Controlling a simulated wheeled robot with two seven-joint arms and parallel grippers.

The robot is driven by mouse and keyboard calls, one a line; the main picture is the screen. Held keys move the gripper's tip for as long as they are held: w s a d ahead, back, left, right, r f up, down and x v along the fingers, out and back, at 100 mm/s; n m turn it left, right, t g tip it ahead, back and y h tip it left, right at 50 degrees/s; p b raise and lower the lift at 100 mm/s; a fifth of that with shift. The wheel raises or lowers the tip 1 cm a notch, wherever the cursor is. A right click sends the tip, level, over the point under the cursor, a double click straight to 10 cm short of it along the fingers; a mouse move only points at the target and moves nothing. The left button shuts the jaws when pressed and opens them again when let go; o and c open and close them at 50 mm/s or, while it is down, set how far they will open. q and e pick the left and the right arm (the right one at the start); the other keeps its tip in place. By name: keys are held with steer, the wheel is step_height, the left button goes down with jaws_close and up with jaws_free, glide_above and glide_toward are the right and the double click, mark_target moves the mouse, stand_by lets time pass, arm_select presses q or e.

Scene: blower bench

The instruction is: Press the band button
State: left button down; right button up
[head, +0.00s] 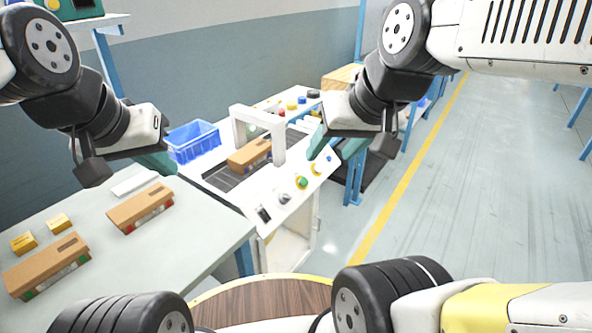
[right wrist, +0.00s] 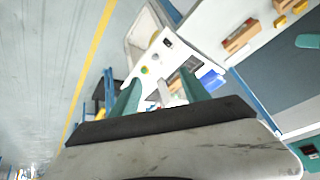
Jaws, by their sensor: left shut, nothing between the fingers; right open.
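A white machine has a sloping front control panel (head: 290,190) with a black switch (head: 264,214), a grey knob (head: 284,198), a green button in a yellow ring (head: 302,182), a yellow-ringed control (head: 316,168) and a blue button (head: 329,158). I cannot read which is the band button. My right gripper (head: 335,152) is open and empty above the panel's far right end; the panel also shows between and beyond its fingers in the right wrist view (right wrist: 163,92). My left gripper (head: 160,163) is shut and empty above the left table, left of the machine.
A brown box (head: 250,155) sits on the dark belt (head: 222,178) by a white arch (head: 236,112). A blue crate (head: 193,141) stands behind. The left table (head: 190,230) holds brown boxes (head: 140,207) and small yellow boxes (head: 59,222). Open floor (head: 460,200) lies to the right.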

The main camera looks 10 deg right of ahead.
steer(key=shift+w, duration=0.1)
steer(key=c, duration=0.5)
steer(key=shift+w+a+m, duration=0.1)
steer(key=shift+w+m, duration=0.2)
steer(key=c, duration=0.4)
steer(key=w+f+m, duration=0.1)
steer(key=w+m, duration=0.1)
steer(key=w, duration=0.1)
steer(key=w+m+g+y, duration=0.1)
steer(key=w+m, duration=0.1)
steer(key=w, duration=0.1)
steer(key=w+a+f+m+y, duration=0.1)
steer(key=w+m, duration=0.1)
steer(key=w, duration=0.1)
steer(key=shift+w+f+m+g, duration=0.3)
steer(key=shift+w+f+m, duration=0.05)
steer(key=shift+m, duration=0.05)
jaws_close()
steer(key=w+d+f+m+t+y, duration=0.1)
steer(key=w+d+f+m, duration=0.5)
steer(key=w+f+m, duration=0.4)
steer(key=w+d+f+m+y, duration=0.1)
steer(key=w+d+f+m, duration=0.6)
steer(key=w+f+m, duration=0.3)
step_height(320, 180, down, 4)
steer(key=shift+w+d+f+t, duration=0.1)
steer(key=shift+w+d+t, duration=0.05)
steer(key=shift+w+t, duration=0.3)
